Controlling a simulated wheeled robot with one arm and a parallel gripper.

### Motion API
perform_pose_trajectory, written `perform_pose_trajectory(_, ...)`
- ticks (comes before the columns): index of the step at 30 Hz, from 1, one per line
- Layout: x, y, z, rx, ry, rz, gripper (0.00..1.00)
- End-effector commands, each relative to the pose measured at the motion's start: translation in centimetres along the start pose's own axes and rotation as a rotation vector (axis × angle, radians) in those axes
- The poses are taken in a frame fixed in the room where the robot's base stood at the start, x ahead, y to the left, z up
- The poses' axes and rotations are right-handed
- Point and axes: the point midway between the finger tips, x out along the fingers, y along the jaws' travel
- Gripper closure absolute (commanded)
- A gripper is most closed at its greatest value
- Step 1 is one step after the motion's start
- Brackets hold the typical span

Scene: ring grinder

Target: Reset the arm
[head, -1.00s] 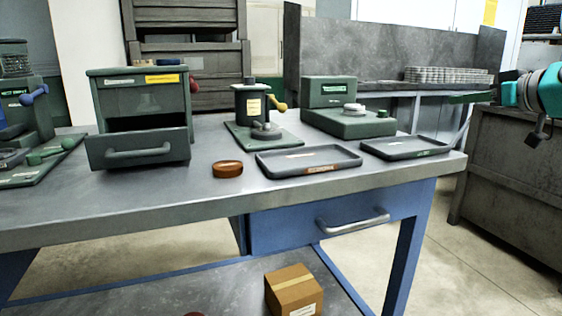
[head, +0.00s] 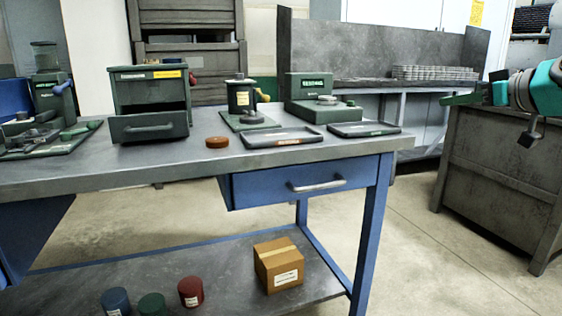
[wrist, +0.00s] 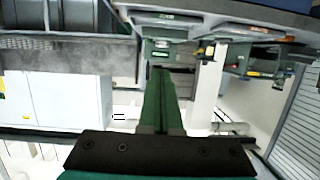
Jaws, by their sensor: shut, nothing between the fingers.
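My arm with its teal wrist comes in from the right edge of the head view. My gripper (head: 446,100) points left, its green fingers held in the air to the right of the workbench (head: 60,184). In the wrist view my gripper (wrist: 162,72) shows as two long green fingers lying together, with nothing between them. The wrist picture is turned over, with the bench at its top. The fingers touch nothing that I can see.
The bench holds an open-drawer box (head: 150,100), several green machines, a brown ring (head: 217,142) and two trays (head: 282,138) (head: 364,129). Below are a cardboard box (head: 279,264) and coloured cans (head: 190,291). A grey cabinet (head: 492,165) stands right; floor between is clear.

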Motion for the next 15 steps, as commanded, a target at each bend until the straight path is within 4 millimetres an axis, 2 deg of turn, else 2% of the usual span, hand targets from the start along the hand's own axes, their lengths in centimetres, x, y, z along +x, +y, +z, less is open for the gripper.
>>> perform_pose_trajectory(8,1.5,-6.0,1.0,-0.006,-0.083,-0.076,1.00)
perform_pose_trajectory(14,2.9,-12.2,3.5,-0.006,-0.197,-0.143,1.00)
perform_pose_trajectory(15,3.1,-13.8,4.4,-0.006,-0.231,-0.158,1.00)
